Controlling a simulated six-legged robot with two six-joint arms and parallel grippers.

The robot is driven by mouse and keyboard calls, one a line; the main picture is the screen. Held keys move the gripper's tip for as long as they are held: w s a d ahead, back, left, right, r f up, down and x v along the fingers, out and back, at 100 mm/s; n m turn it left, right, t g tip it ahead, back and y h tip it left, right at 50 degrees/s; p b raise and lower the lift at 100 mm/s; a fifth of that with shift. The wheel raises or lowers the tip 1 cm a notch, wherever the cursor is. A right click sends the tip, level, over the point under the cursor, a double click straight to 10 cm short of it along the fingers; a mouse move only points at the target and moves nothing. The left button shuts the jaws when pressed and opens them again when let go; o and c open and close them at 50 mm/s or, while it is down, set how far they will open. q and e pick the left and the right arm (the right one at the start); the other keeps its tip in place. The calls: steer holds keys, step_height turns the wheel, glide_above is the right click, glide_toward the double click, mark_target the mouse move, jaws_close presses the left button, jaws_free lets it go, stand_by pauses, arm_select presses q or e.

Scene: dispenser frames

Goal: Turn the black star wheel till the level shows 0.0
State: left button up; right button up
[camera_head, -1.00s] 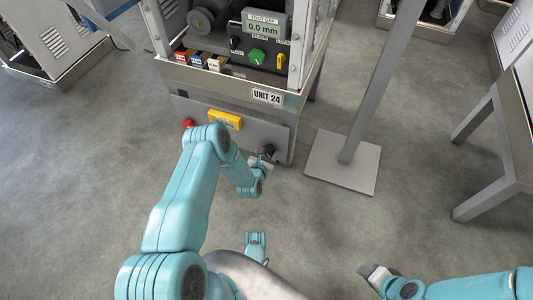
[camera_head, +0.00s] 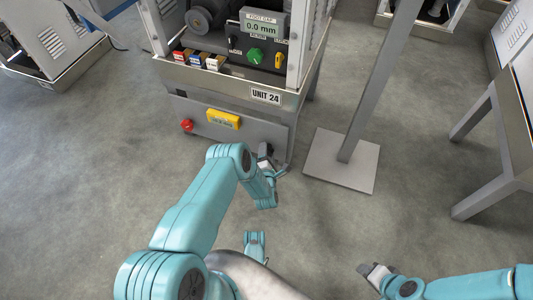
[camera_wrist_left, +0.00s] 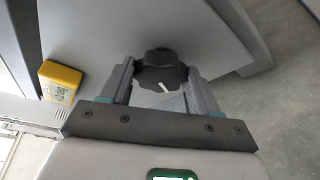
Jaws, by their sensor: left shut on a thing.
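The black star wheel (camera_wrist_left: 160,65) sits low on the cabinet's front panel. In the left wrist view it lies between the fingers of my left gripper (camera_wrist_left: 160,80), which is shut on it. A white mark shows on the wheel's lower rim. In the head view my left gripper (camera_head: 265,160) is at the panel's lower right corner and mostly hides the wheel. The yellow level (camera_head: 223,119) is on the same panel, left of the wheel; it also shows in the left wrist view (camera_wrist_left: 61,82). Its digits are too small to read. My right gripper (camera_head: 373,274) is away from the unit, above the floor.
A display (camera_head: 263,28) marked FOOT GAP reads 0.0 mm above a green knob (camera_head: 256,56). A red button (camera_head: 187,125) is left of the level. A grey post on a square foot plate (camera_head: 340,160) stands right of the unit. A bench frame (camera_head: 485,160) is farther right.

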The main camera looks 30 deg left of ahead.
arm_select(q)
steer(key=m, duration=0.2)
steer(key=m+t+y, duration=0.1)
steer(key=m, duration=0.1)
steer(key=m+t, duration=0.1)
steer(key=m, duration=0.2)
steer(key=shift+d+f+y, duration=0.1)
steer(key=shift+f+y, duration=0.15)
steer(key=shift+y, duration=0.15)
stand_by(0.4)
steer(key=o, duration=1)
steer(key=shift+o, duration=0.2)
steer(key=shift+s+f, duration=0.1)
